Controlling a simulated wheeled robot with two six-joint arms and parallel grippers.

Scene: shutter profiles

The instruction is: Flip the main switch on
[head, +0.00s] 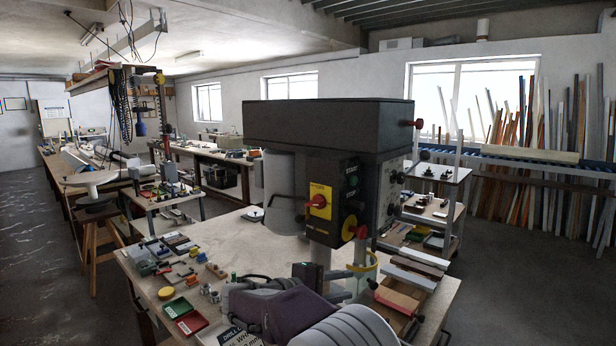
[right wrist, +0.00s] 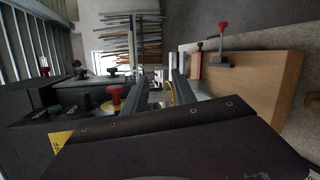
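The main switch (head: 318,201) is a red knob on a yellow plate, on the front of the drill press head (head: 325,130). Its exact setting is too small to read. In the right wrist view only a corner of a yellow plate (right wrist: 60,141) with part of a label shows; my gripper's dark body hides the rest. My right gripper (head: 350,283) is below the switch, apart from it, pointing right across the press. Its two grey fingers look apart, with nothing between them; they also show in the right wrist view (right wrist: 178,82). My left gripper is out of view.
Beside the switch a black panel carries a green button (head: 351,183) and a lower red knob (head: 359,231). A yellow guard (head: 364,270) is near my fingers. The workbench (head: 225,242) holds small parts and trays at left. Wooden boards (head: 410,275) lie at right.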

